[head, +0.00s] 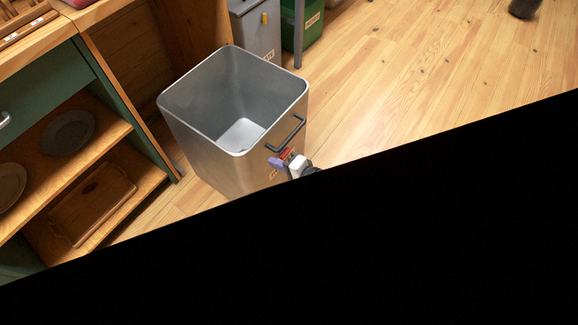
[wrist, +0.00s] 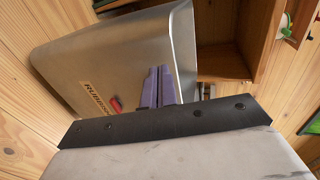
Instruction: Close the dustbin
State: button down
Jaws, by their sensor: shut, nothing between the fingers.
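The dustbin (head: 190,125) is a square grey metal bin with an open top, and its inside looks empty. A dark bar handle (head: 286,134) is on its right-hand front face. My gripper (head: 279,162) is just below this handle, close to that face. In the wrist view the purple fingers (wrist: 158,87) are together with nothing between them, in front of the bin's metal wall (wrist: 110,55). I cannot tell whether they touch the wall. A label (wrist: 94,97) shows on the wall.
A shelf unit (head: 130,128) with plates and a tray stands left of the bin. A wooden cabinet (head: 125,55) is behind it. A grey bin (head: 256,32) and a green bin (head: 304,30) stand further back.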

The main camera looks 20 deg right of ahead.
jog(key=w+a, duration=0.3)
jog(key=w, duration=0.2)
jog(key=shift+a+f+p, duration=0.3)
jog(key=shift+p, duration=0.1)
jog(key=shift+w, duration=0.1)
